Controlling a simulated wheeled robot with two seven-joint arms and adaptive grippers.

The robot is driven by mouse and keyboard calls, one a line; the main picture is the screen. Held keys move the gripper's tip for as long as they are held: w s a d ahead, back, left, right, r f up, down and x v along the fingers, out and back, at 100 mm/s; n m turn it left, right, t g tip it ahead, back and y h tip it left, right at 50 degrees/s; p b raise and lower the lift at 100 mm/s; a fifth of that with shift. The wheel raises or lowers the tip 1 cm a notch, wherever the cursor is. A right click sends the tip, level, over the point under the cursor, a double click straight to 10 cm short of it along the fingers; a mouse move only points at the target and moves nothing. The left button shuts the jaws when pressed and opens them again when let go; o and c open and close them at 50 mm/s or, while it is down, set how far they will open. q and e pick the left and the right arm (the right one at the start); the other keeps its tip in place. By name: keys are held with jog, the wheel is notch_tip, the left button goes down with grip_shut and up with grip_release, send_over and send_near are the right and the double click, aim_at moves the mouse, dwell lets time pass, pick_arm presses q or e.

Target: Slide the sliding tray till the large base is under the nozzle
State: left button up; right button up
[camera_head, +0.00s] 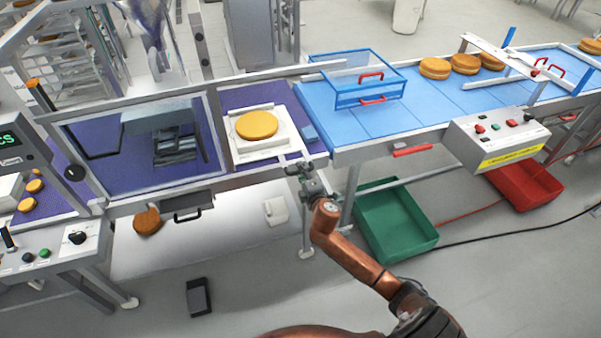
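The large base (257,125) is a round golden-brown cake disc. It lies flat on the white sliding tray (243,152), on the purple surface just right of the clear-windowed enclosure. Inside that enclosure is a dark grey block-shaped mechanism (176,145); I cannot make out a nozzle clearly there. My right gripper (297,171) is at the front right corner of the tray, close to its edge. Its fingers are small and dark here, so I cannot tell whether they touch or grip anything. My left gripper is not in view.
A blue conveyor (440,101) with a clear blue-framed guard (365,82) and several cakes runs to the right. A control box (497,138) juts out in front. Green (397,218) and red (524,184) crates stand below. Another round (148,221) lies low under the enclosure.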

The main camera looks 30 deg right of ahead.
jog(key=shift+w+f, duration=0.1)
jog(key=shift+w, duration=0.2)
jog(key=shift+c, duration=0.7)
grip_shut()
